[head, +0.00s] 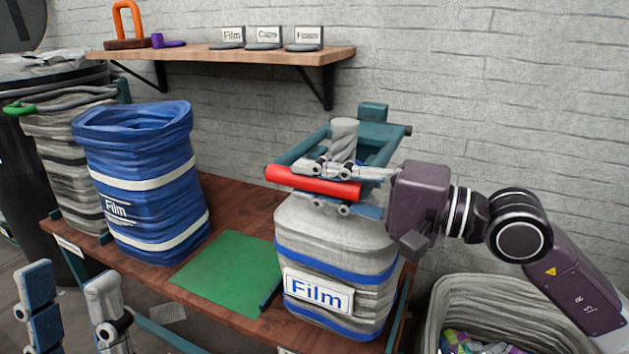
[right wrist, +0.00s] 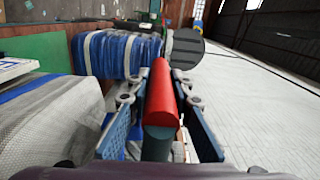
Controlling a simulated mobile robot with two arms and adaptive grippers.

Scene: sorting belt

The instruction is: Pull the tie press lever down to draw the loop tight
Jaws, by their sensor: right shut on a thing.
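The tie press is a teal frame (head: 388,132) around the gathered grey neck (head: 343,138) of a full grey bag (head: 345,245) with blue bands and a Film label. Its lever has a red handle (head: 290,180) at the front, low over the bag's top. My right gripper (head: 322,188) comes from the right and is shut on the red handle. In the right wrist view the red handle (right wrist: 163,88) lies between the two blue finger pads. The loop itself cannot be made out. My left gripper (head: 70,275) is open and empty at the lower left, apart from the bench.
A green mat (head: 228,268) lies left of the bag on the brown bench (head: 225,200). A blue Film bag (head: 140,190) and a grey sack (head: 65,150) stand further left. A shelf (head: 215,55) with small labels hangs behind. An open bin (head: 480,295) is at lower right.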

